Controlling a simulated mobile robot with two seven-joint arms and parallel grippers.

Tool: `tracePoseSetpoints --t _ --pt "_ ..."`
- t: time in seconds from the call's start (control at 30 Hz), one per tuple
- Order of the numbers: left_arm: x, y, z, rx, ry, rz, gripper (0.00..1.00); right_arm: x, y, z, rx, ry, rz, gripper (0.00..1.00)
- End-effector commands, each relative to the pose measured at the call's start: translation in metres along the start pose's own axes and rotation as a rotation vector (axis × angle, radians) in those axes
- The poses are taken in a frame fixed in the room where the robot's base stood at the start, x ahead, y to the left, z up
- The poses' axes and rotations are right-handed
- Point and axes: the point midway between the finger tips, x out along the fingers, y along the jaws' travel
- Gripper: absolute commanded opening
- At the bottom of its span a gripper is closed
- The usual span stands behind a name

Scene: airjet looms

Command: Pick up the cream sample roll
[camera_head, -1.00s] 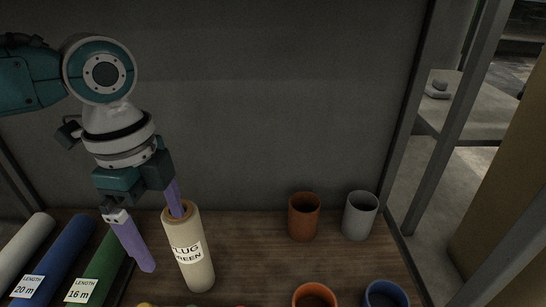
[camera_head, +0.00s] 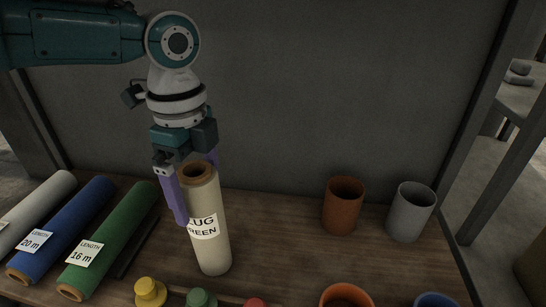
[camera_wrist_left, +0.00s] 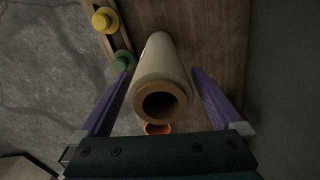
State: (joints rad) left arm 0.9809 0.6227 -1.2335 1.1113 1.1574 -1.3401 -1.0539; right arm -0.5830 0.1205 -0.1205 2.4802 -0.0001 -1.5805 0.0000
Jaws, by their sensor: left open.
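The cream sample roll (camera_head: 208,240) stands upright on the wooden table, with a brown hollow core at its top and a white label reading "LUG" and "REEN" in part. My left gripper (camera_head: 197,188) points down at its upper end, with purple fingers. One finger is at the roll's left side; the other is mostly hidden behind its top. In the left wrist view the roll (camera_wrist_left: 160,68) lies between the two open fingers (camera_wrist_left: 158,100), with a gap on each side. My right gripper is not in view.
Green (camera_head: 115,235), blue (camera_head: 65,225) and grey-white (camera_head: 38,205) rolls lie at the left. Brown (camera_head: 342,208) and grey (camera_head: 409,214) cups stand at the right. Yellow (camera_head: 150,291) and green (camera_head: 201,298) knobs are at the front. A dark wall rises behind the table.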

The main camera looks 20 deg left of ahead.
Motion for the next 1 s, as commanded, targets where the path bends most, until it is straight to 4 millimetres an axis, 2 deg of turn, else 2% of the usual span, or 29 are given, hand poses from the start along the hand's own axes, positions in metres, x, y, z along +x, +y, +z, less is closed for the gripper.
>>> tracePoseSetpoints --t 0.03,0.07,0.3,1.0 --pt "0.0125 0.0002 0.0003 0.0 -0.001 0.0 1.0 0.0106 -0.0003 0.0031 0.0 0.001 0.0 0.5" --pt "0.0139 0.0002 0.0003 0.0 -0.001 0.0 1.0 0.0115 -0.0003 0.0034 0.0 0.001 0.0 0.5" --pt "0.0115 0.0004 0.0001 0.0 0.0 0.001 0.99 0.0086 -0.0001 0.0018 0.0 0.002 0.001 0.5" --pt "0.0118 0.0007 0.0003 0.0 -0.001 0.002 0.2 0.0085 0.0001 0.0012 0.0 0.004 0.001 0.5"
